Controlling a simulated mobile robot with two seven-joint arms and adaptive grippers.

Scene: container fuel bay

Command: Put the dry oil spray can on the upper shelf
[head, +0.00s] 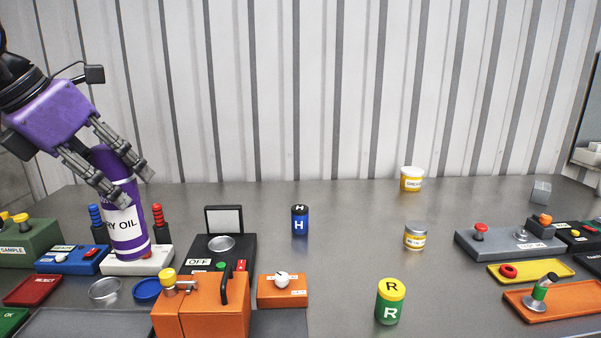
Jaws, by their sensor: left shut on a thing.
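The dry oil spray can (124,222) is purple with a white label reading "RY OIL", at the left of the head view. My left gripper (133,188) comes down from the upper left and is shut on the can's upper part. The can is nearly upright with a slight tilt. Its base overlaps a white block with a red button (168,252); I cannot tell whether it touches it. No upper shelf is clearly visible. My right gripper is not in view.
An orange box (203,308) and a black device marked OFF (240,255) stand right of the can. A blue H canister (299,222), a green and yellow R canister (390,302) and jars stand further right. The table's back middle is clear.

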